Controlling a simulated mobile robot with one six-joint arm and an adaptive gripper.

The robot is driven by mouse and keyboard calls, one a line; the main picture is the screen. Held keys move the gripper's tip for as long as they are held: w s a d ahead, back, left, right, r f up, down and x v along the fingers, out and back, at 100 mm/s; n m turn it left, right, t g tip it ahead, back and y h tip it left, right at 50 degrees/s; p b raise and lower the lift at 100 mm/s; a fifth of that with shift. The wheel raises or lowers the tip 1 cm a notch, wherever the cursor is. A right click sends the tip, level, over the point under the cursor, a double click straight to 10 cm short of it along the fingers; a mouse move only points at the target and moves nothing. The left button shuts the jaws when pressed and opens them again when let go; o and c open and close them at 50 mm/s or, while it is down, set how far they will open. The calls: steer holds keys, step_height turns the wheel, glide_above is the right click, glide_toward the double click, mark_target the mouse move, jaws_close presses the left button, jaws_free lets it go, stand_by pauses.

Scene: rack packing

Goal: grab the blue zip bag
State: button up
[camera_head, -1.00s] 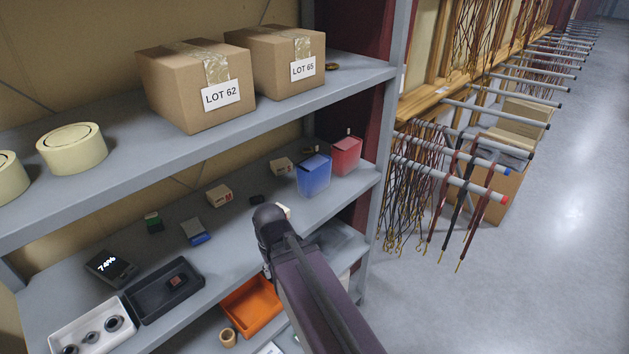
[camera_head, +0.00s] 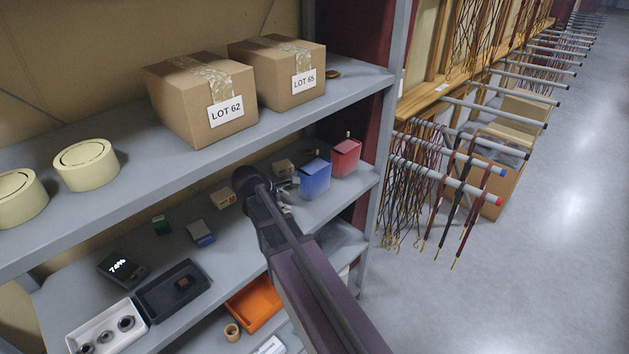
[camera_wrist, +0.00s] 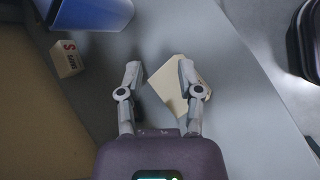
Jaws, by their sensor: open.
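A blue, upright, bag-like thing (camera_head: 315,180) stands on the middle shelf, left of a similar red one. Part of it shows at the top left of the wrist view (camera_wrist: 92,12). I cannot tell for certain which of the two is the zip bag. My gripper (camera_wrist: 160,77) is open over the shelf, with a cream flat piece (camera_wrist: 174,84) below and between its fingers. In the head view my gripper (camera_head: 285,190) is just left of the upright blue thing, apparently apart from it.
The red thing (camera_head: 345,158) stands right of the blue one. A small box (camera_wrist: 67,58) lies left of my fingers. A dark tray (camera_head: 150,304), a white tray (camera_head: 80,338) and a display (camera_head: 118,267) are on the left. The upper shelf (camera_head: 215,162) with cartons hangs above.

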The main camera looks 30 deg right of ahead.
steer(key=w+d+r+n+t+h+p, duration=0.1)
steer(key=w+d+r+n+h, duration=0.1)
steer(key=w+r+n+h, duration=0.2)
steer(key=w+r+n, duration=0.3)
steer(key=w+n, duration=0.1)
steer(key=w, duration=0.1)
steer(key=shift+d+r+n+t+p, duration=0.25)
steer(key=shift+r+n+t+p, duration=0.05)
steer(key=shift+r+t+p, duration=0.1)
steer(key=shift+f, duration=0.1)
steer(key=b, duration=0.4)
glide_toward(308, 163)
steer(key=shift+x, duration=2.6)
steer(key=shift+w+a, duration=0.1)
steer(key=shift+b+x, duration=1.45)
steer(key=shift+x, duration=1.2)
steer(key=shift+f, duration=0.1)
jaws_close()
